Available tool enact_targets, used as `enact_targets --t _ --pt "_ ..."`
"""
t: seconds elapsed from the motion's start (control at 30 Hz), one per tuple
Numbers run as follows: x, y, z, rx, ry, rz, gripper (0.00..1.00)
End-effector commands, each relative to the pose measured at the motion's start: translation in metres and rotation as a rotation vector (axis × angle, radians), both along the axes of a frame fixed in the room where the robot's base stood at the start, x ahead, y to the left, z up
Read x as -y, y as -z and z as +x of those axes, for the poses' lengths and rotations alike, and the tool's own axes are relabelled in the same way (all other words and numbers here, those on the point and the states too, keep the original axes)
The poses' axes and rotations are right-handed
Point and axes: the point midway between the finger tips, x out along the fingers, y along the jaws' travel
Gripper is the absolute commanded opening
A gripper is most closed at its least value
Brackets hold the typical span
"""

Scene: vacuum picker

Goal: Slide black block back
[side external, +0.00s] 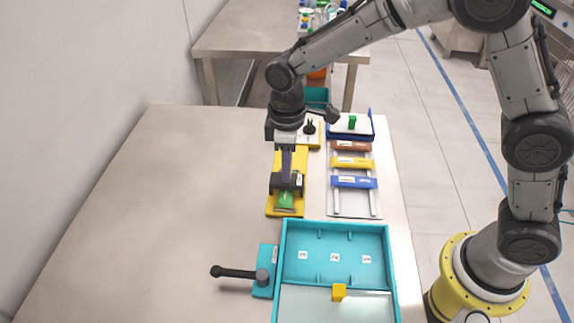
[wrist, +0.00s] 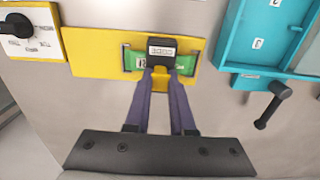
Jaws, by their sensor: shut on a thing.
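The black block (wrist: 162,46) with a white label sits across a green strip (wrist: 186,62) on a yellow base plate (wrist: 90,50). In the side external view the black block (side external: 275,181) is on the yellow plate (side external: 271,208), with the green strip (side external: 286,198) showing at its near side. My gripper (side external: 287,176) points down over the plate. The fingers hide part of the block's side.
A teal tray (side external: 283,250) with numbered compartments and a yellow cube (side external: 339,291) stands in front. A black lever (side external: 236,272) on a teal base is beside it. A rack with coloured sliders (side external: 353,162) stands right of the plate. The table's left side is clear.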

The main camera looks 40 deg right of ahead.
Motion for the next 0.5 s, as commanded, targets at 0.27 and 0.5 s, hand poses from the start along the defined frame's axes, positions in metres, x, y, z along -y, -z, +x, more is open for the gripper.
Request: enact_targets --t 0.27,0.5 --pt "0.040 -0.001 0.041 0.004 0.008 0.001 0.00" --pt "0.081 -0.001 0.082 0.004 0.004 0.001 0.00"
